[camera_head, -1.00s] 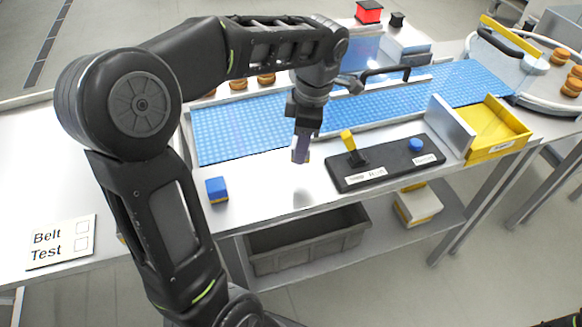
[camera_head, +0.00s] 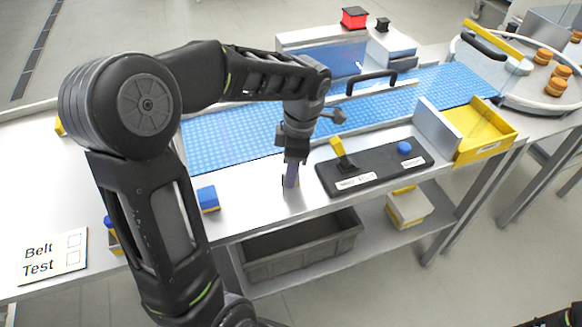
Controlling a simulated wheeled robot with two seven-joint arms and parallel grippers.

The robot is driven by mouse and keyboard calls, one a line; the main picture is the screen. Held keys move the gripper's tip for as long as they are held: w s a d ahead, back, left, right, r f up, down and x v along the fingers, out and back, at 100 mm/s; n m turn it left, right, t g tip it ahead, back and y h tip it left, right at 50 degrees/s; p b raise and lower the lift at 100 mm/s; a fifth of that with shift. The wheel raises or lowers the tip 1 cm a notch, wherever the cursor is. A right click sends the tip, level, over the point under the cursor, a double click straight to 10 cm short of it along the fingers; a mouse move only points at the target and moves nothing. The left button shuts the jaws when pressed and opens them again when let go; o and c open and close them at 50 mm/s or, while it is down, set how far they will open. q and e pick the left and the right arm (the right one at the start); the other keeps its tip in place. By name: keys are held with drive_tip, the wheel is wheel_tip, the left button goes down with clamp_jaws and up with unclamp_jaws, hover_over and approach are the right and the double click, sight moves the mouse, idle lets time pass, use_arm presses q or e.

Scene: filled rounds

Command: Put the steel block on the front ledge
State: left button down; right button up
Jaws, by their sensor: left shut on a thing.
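My left gripper (camera_head: 290,172) reaches down over the front ledge (camera_head: 252,205), the bare metal strip in front of the blue belt. It is shut on a small, upright grey-violet block (camera_head: 291,176), which I take to be the steel block. The fingers hide part of it. The block's lower end is at or just above the ledge surface; I cannot tell whether it touches.
A blue block (camera_head: 208,198) sits on the ledge to the left. A black control panel (camera_head: 375,168) with a yellow lever (camera_head: 337,147) is close on the right. The blue belt (camera_head: 225,140) runs behind. A grey bin (camera_head: 300,250) is below.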

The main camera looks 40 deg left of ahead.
use_arm(q)
drive_tip(key=shift+f, duration=0.2)
drive_tip(key=c, duration=0.9)
unclamp_jaws()
drive_tip(key=shift+r, duration=0.15)
